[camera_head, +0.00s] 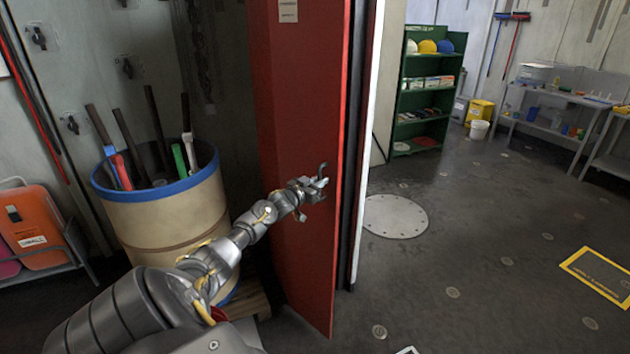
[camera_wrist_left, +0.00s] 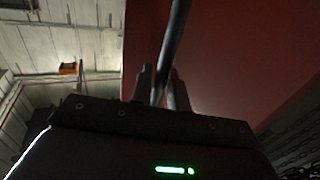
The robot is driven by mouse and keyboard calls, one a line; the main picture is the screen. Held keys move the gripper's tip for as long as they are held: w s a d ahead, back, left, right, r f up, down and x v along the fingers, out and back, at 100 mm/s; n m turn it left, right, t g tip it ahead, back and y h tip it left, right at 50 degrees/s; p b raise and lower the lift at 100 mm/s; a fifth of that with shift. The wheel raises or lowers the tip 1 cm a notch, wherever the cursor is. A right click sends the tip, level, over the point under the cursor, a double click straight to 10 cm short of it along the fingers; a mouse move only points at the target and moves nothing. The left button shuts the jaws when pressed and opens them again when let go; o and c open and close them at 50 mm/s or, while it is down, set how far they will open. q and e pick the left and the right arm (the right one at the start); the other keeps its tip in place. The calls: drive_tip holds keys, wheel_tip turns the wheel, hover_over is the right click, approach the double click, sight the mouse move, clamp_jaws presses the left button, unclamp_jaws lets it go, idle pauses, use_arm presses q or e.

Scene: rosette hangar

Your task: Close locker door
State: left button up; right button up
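The red locker door (camera_head: 295,120) stands open in the head view, upright, its broad face towards my left arm. It also fills much of the left wrist view (camera_wrist_left: 235,60). My left gripper (camera_head: 310,195) is in front of the door's face, near its right-hand edge. In the left wrist view a dark bar (camera_wrist_left: 178,35) runs down between the two fingers of the left gripper (camera_wrist_left: 160,80). The fingers are apart, but I cannot tell whether they press on the bar. My right gripper is in neither view.
A barrel (camera_head: 165,215) with a blue rim holds several bars left of the door. An orange case (camera_head: 35,225) stands at far left. A green shelf (camera_head: 425,95) and a grey workbench (camera_head: 560,95) stand at the back. The floor right of the door is mostly clear.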

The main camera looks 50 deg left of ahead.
use_arm(q)
drive_tip(key=s+d+p, duration=0.1)
drive_tip(key=s+p, duration=0.7)
drive_tip(key=s, duration=0.2)
drive_tip(key=shift+s+d, duration=0.3)
drive_tip(key=shift+s, duration=0.05)
